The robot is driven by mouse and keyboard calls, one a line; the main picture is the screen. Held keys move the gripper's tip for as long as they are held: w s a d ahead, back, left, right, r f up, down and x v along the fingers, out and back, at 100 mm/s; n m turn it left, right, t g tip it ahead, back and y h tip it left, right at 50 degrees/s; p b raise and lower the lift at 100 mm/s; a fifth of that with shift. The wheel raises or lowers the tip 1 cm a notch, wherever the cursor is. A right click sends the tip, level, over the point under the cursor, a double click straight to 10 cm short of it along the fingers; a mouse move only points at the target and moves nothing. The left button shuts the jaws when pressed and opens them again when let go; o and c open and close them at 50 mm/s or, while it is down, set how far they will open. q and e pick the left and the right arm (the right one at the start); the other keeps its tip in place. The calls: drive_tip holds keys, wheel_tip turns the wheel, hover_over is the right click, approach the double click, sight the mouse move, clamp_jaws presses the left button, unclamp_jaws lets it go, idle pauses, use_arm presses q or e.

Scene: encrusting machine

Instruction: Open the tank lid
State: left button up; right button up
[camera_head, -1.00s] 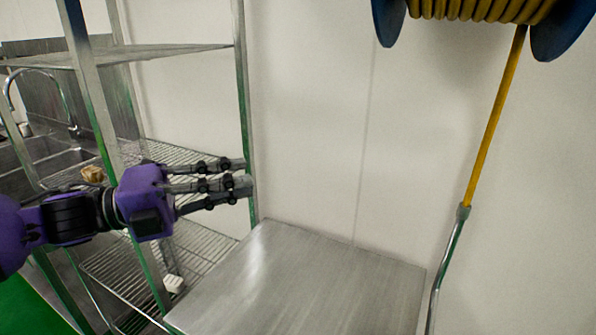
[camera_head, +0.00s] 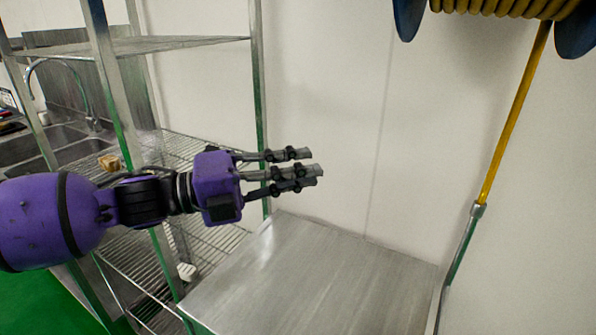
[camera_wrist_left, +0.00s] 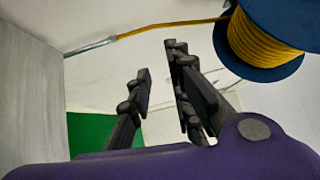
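A flat, brushed-steel top (camera_head: 310,280), which looks like the tank lid, lies level and closed at the lower middle of the head view. No handle shows on it, and its front part is cut off by the frame. My left gripper (camera_head: 312,166) is above the back left part of this top, close to the wall side, pointing right. Its fingers are apart and empty, and they do not appear to touch anything. In the left wrist view the gripper (camera_wrist_left: 158,65) also shows a clear gap between its fingers. My right gripper is in neither view.
A steel rack (camera_head: 115,90) with wire shelves stands to the left, close to my left arm. A sink (camera_head: 60,140) is behind it. A yellow hose (camera_head: 512,120) hangs from a blue reel (camera_head: 575,30) at the right. The white wall (camera_head: 330,90) is bare.

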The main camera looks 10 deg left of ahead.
use_arm(q)
clamp_jaws()
drive_tip(key=shift+c, duration=1.9)
unclamp_jaws()
drive_tip(key=o, duration=0.4)
drive_tip(key=v, duration=1.2)
